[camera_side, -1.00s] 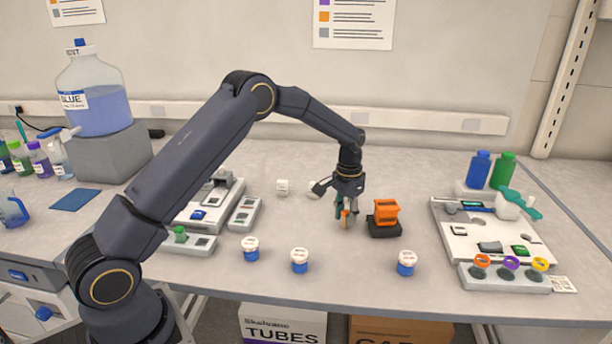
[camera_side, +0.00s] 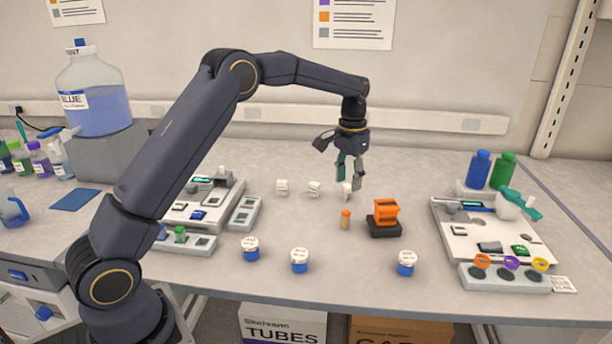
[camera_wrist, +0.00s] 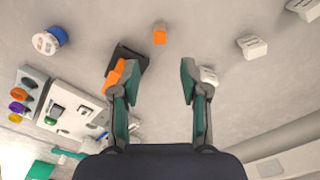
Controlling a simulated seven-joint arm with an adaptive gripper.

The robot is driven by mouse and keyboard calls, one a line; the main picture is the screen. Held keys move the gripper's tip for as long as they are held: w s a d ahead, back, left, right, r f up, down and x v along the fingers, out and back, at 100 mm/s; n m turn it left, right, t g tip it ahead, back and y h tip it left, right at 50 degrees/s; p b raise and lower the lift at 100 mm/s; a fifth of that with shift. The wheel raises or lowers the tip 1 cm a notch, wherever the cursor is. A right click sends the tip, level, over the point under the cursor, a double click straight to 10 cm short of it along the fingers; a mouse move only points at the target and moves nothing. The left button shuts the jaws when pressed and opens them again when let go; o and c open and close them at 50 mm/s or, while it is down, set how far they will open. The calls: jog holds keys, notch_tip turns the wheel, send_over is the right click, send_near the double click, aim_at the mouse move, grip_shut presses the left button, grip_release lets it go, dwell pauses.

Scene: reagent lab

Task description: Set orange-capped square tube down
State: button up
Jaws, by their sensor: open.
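The orange-capped square tube (camera_side: 346,220) stands upright on the bench, just left of the orange block on its black base. From above, its orange cap (camera_wrist: 159,36) shows ahead of my fingers in the wrist view. My gripper (camera_side: 349,181) is open and empty, raised above and behind the tube and apart from it. In the wrist view my fingertips (camera_wrist: 159,80) are spread wide with only bare bench between them.
The orange block (camera_side: 386,213) sits right of the tube. Several blue-and-white jars, one here (camera_side: 300,261), stand along the front. Small white blocks (camera_side: 314,189) lie behind. A right-hand station (camera_side: 490,245) holds coloured rings. Bench left of the tube is clear.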

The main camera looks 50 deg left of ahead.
jog(key=s+d+r+t, duration=0.3)
jog(key=s+d+r, duration=0.1)
jog(key=s+r, duration=0.95)
jog(key=s+d+f+t, duration=0.1)
jog(key=s, duration=0.8)
jog(key=s+f+t, duration=0.1)
jog(key=s+f, duration=0.1)
jog(key=s, duration=0.8)
jog(key=shift+d+f+t, duration=0.25)
jog(key=shift+d+t, duration=0.05)
jog(key=shift+d, duration=0.1)
